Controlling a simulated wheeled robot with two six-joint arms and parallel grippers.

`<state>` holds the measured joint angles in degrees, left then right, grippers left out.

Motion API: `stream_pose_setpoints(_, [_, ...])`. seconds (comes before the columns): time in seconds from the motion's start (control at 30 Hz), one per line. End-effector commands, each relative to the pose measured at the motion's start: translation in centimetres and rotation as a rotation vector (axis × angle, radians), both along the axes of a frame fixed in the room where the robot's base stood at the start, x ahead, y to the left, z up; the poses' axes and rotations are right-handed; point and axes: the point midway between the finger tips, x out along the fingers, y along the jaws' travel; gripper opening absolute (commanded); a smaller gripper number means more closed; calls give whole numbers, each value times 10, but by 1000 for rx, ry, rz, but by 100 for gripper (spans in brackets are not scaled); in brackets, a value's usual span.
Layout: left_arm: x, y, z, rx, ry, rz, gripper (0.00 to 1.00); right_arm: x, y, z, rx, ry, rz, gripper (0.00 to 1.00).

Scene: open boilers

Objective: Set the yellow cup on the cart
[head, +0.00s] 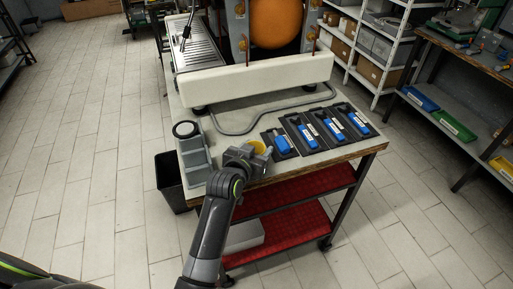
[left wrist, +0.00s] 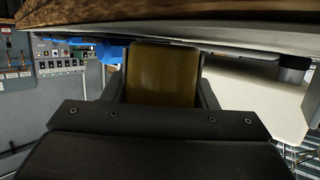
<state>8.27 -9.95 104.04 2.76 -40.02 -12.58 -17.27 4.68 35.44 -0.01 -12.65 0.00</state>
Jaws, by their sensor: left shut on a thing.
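The yellow cup (head: 257,147) is at the front edge of the cart top (head: 226,148). My left gripper (head: 252,154) is shut on the cup. In the left wrist view the cup (left wrist: 163,75) fills the space between the two dark fingers (left wrist: 163,88). The cup is close to the cart's surface, but I cannot tell whether it touches it. My arm and gripper hide part of the cup and the cart's front edge. My right gripper is not in view.
Several blue tools in black trays (head: 307,134) lie right of the cup. A grey stepped holder (head: 194,158) stands to the left. A grey cable (head: 236,132) and a long white block (head: 255,80) lie behind. A black bin (head: 170,182) stands on the floor.

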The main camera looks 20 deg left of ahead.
Motion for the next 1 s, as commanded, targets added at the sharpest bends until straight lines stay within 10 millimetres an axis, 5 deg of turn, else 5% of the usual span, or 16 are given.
stream_pose_setpoints(0.4, [0, 0, -7, 1, -1, 0, 30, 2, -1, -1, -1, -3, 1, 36])
stream_pose_setpoints(0.43, [0, 0, -6, 1, -1, 0, 55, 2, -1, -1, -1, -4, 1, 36])
stream_pose_setpoints(0.6, [0, 0, -6, 1, -1, 0, 75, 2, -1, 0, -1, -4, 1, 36])
stream_pose_setpoints(1.0, [0, 0, -1, 1, -1, 0, 75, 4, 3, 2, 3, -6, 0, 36])
